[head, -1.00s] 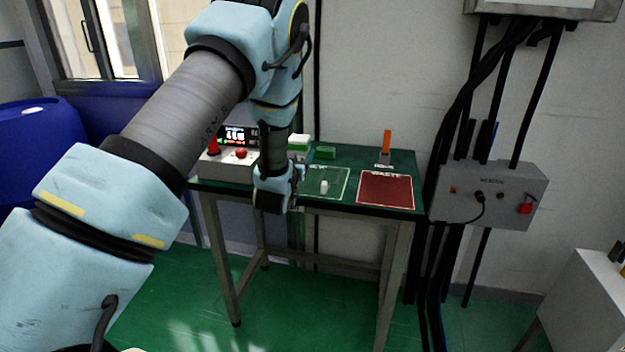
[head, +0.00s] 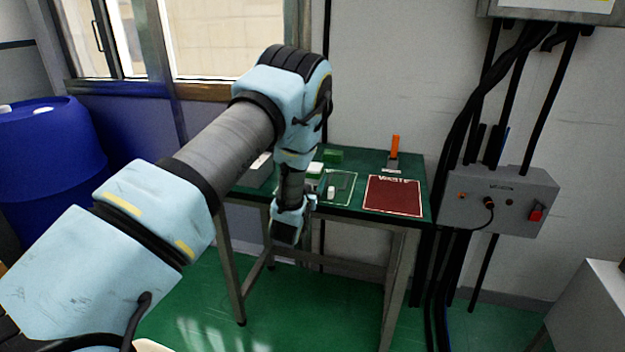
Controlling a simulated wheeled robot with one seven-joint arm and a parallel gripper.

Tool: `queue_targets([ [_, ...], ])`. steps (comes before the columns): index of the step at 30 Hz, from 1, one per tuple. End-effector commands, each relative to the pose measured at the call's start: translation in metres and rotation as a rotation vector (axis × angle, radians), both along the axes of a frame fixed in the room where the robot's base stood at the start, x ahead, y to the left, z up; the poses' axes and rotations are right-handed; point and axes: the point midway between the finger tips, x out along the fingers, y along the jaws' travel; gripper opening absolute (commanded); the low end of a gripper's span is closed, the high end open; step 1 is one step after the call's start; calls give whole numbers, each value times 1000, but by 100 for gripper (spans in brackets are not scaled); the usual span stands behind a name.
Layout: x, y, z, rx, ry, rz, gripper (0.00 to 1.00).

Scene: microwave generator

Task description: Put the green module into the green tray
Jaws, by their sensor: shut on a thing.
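The green tray (head: 347,178) is a flat, white-outlined green area on the table. A small white object (head: 331,192) stands upright on its left part. A green block (head: 333,156) lies on the table just behind the tray; I cannot tell if it is the green module. My gripper (head: 303,207) is in front of the table's front edge, to the left of the tray and apart from it. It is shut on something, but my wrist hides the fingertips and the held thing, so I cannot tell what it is.
A red waste tray (head: 393,196) is right of the green tray. An orange-handled tool (head: 395,148) stands behind it. A grey wall box (head: 500,205) with cables is at right.

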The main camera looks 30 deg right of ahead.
Motion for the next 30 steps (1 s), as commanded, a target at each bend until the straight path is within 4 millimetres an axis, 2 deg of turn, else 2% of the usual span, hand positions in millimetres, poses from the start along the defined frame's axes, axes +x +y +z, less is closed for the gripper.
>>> queue_targets([
  [7,0,0,0,-3,-2,0,0],
  [8,0,0,-1,-1,-1,0,70],
  [11,0,0,-1,-1,-1,0,81],
  [22,-6,5,-2,-1,1,0,81],
  [30,-42,39,-4,1,2,0,81],
])
